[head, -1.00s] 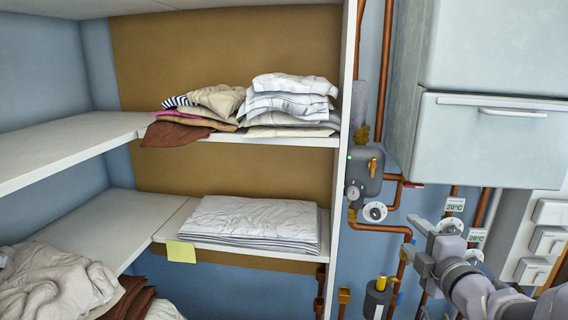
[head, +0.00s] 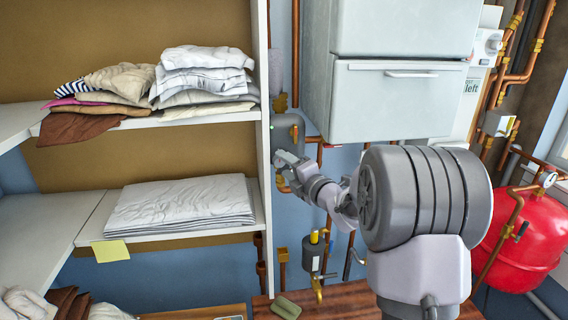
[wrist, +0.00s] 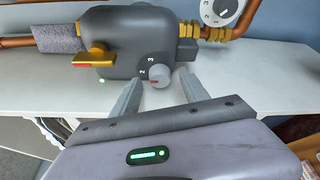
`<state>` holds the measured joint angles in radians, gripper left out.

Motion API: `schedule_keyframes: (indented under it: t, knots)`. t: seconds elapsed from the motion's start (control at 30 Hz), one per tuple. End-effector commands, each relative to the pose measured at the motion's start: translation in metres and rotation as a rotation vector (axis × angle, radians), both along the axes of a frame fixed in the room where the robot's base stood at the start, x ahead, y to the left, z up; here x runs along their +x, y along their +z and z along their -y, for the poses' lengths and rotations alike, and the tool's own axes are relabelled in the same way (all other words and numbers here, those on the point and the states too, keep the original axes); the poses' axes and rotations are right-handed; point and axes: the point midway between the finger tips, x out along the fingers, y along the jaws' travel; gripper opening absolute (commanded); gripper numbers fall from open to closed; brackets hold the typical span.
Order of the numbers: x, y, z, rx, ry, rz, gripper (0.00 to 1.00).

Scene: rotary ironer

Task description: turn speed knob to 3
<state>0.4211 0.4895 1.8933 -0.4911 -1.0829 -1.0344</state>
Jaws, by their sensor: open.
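A small grey knob (wrist: 160,77) with a red mark sticks out of a dark grey box (wrist: 118,32) in the wrist view. The numerals 2 and 3 show beside it on the box; no speed label is readable. My gripper (wrist: 157,88) is open, one finger on each side of the knob, and seems apart from it. In the head view my gripper (head: 284,160) is at the front of the grey box (head: 286,127), and the knob is hidden there.
A yellow lever (wrist: 95,57) and a green light are on the box. A white numbered dial (wrist: 222,8) is above right. A shelf unit (head: 264,60) stands close on the left, a white cabinet (head: 390,95) on the right. Copper pipes run around the box.

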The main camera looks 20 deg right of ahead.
Motion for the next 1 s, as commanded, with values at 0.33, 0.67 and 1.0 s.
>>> schedule_keyframes:
  t: [0.33, 0.67, 1.0]
  knots:
    - [0.0126, -0.0005, -0.0023, 0.0, -0.001, 0.0, 0.53]
    - [0.0122, -0.0005, -0.0021, 0.0, 0.0, 0.0, 0.05]
    - [0.0121, -0.0039, -0.0021, 0.03, 0.0, 0.008, 0.0]
